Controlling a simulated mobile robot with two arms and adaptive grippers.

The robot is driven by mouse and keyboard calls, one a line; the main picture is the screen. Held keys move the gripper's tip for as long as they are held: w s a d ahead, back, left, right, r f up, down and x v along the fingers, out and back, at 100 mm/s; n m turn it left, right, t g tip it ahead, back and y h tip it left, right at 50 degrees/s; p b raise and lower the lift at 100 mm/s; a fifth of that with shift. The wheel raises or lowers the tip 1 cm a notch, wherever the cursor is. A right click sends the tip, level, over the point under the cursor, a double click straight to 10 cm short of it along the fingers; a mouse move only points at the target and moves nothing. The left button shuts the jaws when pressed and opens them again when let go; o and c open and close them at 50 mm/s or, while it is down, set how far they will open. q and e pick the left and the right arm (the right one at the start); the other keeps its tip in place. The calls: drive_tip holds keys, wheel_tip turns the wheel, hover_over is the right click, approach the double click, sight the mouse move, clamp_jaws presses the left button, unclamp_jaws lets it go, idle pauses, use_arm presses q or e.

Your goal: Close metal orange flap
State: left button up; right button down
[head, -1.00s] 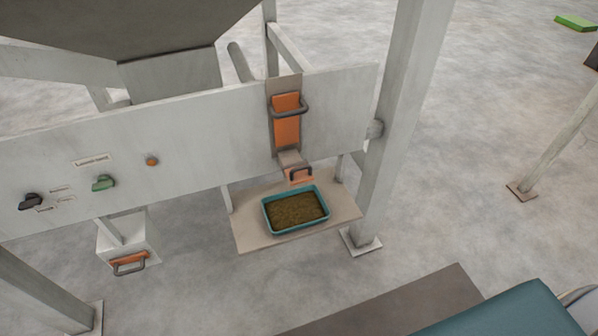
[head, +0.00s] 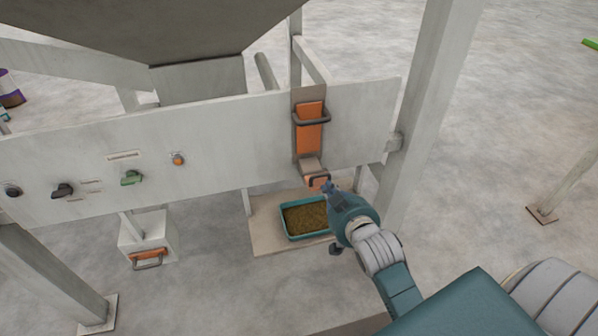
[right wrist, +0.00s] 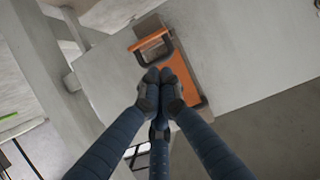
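The small orange metal flap (head: 318,181) with a dark handle sits at the lower end of the short chute on the grey panel. My right gripper (head: 328,187) is right beside it, overlapping its right edge in the head view. In the right wrist view the flap (right wrist: 148,42) and its handle lie just beyond my right gripper's fingertips (right wrist: 160,76). These fingertips are together and appear empty; contact with the handle cannot be told. A taller orange plate (head: 309,138) with a handle is above the chute. My left gripper is not in view.
A teal tray (head: 284,229) of brown pellets stands on a shelf (head: 264,240) below the chute, partly hidden by my right arm. A grey post (head: 425,110) rises to the right. The panel (head: 225,140) carries knobs.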

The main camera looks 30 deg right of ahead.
wheel_tip(320, 180, up, 6)
drive_tip(key=t, duration=0.1)
drive_tip(key=p, duration=0.2)
hover_over(319, 176)
drive_tip(key=w, duration=0.2)
wheel_tip(319, 176, down, 2)
drive_tip(key=s+f, duration=0.1)
drive_tip(key=s+f+p, duration=0.1)
drive_tip(key=f, duration=0.1)
drive_tip(key=shift+f, duration=0.1)
drive_tip(key=shift+s+a+f+h, duration=0.1)
drive_tip(key=shift+s+f+h, duration=0.05)
drive_tip(key=shift+s+h, duration=0.15)
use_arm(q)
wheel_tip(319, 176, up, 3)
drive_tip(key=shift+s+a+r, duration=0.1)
use_arm(e)
drive_tip(key=shift+f, duration=0.1)
drive_tip(key=shift+w, duration=0.1)
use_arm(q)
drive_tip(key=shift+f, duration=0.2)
use_arm(e)
drive_tip(key=shift+f, duration=0.1)
